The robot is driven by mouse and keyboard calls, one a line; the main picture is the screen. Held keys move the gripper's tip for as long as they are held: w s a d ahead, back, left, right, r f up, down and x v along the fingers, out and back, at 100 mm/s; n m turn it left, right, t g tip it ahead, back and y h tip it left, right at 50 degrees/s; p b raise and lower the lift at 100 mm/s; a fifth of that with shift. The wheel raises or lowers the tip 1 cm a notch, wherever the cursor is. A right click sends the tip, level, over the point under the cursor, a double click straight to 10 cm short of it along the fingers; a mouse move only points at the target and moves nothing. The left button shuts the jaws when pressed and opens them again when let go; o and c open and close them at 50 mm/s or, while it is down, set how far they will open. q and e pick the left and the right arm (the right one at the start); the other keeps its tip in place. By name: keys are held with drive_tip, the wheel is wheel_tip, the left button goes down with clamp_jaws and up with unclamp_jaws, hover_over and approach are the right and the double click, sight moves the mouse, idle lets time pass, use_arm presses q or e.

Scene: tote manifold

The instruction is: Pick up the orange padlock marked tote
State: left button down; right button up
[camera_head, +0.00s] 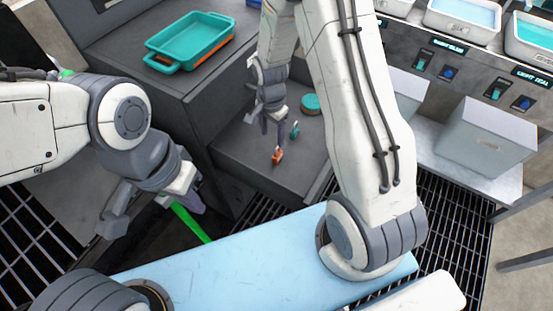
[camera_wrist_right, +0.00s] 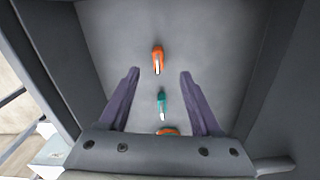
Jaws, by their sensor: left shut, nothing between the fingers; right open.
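A small orange padlock (camera_head: 277,157) is on the dark grey surface in the head view. An orange one with a pale part (camera_wrist_right: 157,60) shows near the top middle of the right wrist view; any marking is too small to read. My right gripper (camera_head: 272,132) is open above that surface. In the wrist view its purple fingers (camera_wrist_right: 160,74) are spread, with the orange padlock appearing between and just beyond the tips, not gripped. My left gripper (camera_head: 194,203) is shut and empty, low at the left, away from the padlock.
A small teal item (camera_head: 295,130) and a teal round piece (camera_head: 310,103) are near the padlock. Another orange item (camera_wrist_right: 168,131) is partly hidden by my gripper. Dark walls (camera_wrist_right: 45,65) flank the surface. A teal tray (camera_head: 190,38) sits on the higher ledge.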

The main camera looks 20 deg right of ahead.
sight(275, 154)
drive_tip(key=f, duration=0.3)
drive_tip(key=f+b, duration=0.1)
drive_tip(key=f, duration=0.7)
drive_tip(key=shift+d, duration=0.4)
drive_tip(key=shift+r, duration=0.1)
clamp_jaws()
